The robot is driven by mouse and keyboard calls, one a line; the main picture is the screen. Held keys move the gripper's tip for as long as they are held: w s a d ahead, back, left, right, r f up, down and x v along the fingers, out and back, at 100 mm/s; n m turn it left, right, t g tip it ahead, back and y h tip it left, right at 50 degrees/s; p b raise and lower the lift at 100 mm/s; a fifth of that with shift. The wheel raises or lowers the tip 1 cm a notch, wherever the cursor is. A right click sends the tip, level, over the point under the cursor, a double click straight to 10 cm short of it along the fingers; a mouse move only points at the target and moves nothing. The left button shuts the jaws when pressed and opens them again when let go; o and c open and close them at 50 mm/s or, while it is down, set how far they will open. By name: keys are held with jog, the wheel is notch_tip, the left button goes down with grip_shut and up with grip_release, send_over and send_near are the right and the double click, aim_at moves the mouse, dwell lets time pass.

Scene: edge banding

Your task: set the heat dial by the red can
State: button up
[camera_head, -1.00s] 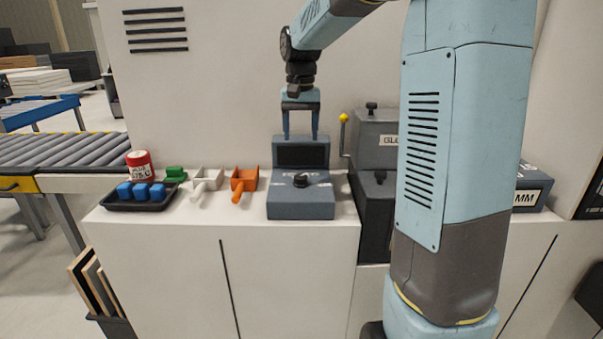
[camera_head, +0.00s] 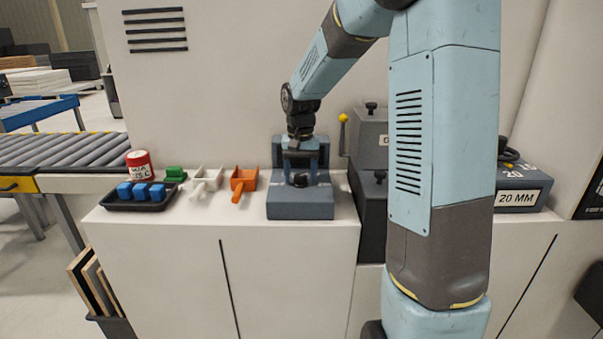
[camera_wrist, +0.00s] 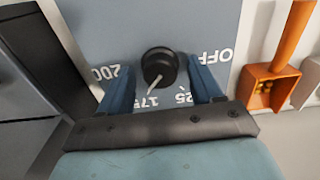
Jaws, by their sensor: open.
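The heat dial (camera_head: 300,180) is a black knob on top of the grey-blue control box (camera_head: 300,207). In the wrist view the dial (camera_wrist: 158,64) is ringed by white marks reading 200, 175, a partly hidden number ending in 25, and OFF. Its white pointer is toward the 175 mark. My gripper (camera_head: 299,172) is open and low over the box, pointing down. In the wrist view its blue fingers (camera_wrist: 161,84) stand on either side of the dial, with a gap. The red can (camera_head: 139,166) stands at the back of the black tray; its white label ends in about "175 C", small and blurred.
Blue blocks (camera_head: 141,191) lie in the black tray (camera_head: 140,207). A green piece (camera_head: 175,173), a white scoop (camera_head: 206,180) and an orange scoop (camera_head: 243,180) lie left of the box. A dark machine with a yellow-knobbed lever (camera_head: 343,118) stands close on the right.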

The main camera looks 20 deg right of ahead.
aim_at(301, 176)
jog(key=c, duration=1.1)
jog(key=shift+o, duration=0.2)
jog(key=shift+n, duration=1.4)
jog(key=o, duration=1.1)
jog(key=shift+c, duration=0.2)
notch_tip(301, 176, up, 14)
jog(key=shift+f, duration=0.15)
